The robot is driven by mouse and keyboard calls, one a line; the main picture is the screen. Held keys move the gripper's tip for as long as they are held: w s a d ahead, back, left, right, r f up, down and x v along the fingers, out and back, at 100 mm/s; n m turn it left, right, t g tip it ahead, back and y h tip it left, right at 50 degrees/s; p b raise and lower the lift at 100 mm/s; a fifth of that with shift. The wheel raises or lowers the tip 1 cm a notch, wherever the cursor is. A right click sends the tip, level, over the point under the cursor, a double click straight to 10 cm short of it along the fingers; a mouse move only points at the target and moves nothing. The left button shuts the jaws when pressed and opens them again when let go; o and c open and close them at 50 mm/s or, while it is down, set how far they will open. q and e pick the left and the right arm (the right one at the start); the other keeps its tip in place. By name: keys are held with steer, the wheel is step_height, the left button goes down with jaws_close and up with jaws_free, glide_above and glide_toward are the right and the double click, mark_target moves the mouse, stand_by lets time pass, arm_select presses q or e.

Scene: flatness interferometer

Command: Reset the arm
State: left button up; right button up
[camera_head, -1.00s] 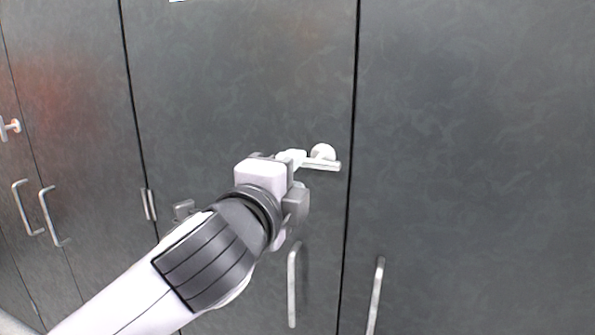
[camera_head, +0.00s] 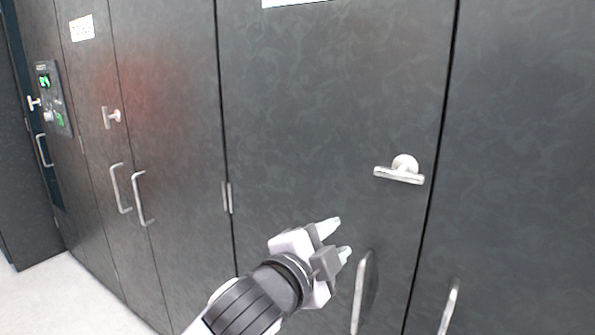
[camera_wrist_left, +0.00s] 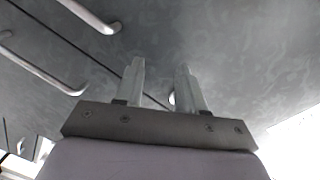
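My left gripper (camera_head: 342,238) is in front of the dark cabinet door, below and left of the silver T-shaped latch handle (camera_head: 400,172). Its two pale fingers are apart with nothing between them; the left wrist view shows the same gap between the fingers (camera_wrist_left: 160,85). The gripper is clear of the latch handle. The latch bar is close to level, tilted slightly down to the right. My right gripper is in neither view.
Bar handles stand out from the doors below the latch (camera_head: 361,293) and at the left (camera_head: 139,199). A second latch (camera_head: 110,117) and a control panel with green displays (camera_head: 54,97) are further left. Pale floor (camera_head: 70,296) is clear at lower left.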

arm_select(q)
steer(key=s+a+f+n+y+p, duration=0.1)
steer(key=s+a+f+n, duration=0.2)
steer(key=f, duration=0.4)
steer(key=a+f+n+g+y, duration=0.1)
steer(key=a+f+n, duration=0.35)
steer(key=f, duration=0.25)
steer(key=s+a+f+n+y+p, duration=0.1)
steer(key=s+a+f+n, duration=0.15)
steer(key=a+f, duration=0.35)
steer(key=s+a+f+n+g+y+p, duration=0.1)
steer(key=s+a+f+n+y, duration=0.3)
steer(key=s+a+f, duration=0.8)
steer(key=s+f+n+g, duration=0.1)
steer(key=s+f+n, duration=0.1)
steer(key=s+f, duration=0.1)
steer(key=shift+s+a+n+g+p, duration=0.3)
steer(key=shift+s+a+n+p, duration=0.1)
steer(key=shift+s, duration=0.4)
steer(key=shift+c, duration=0.4)
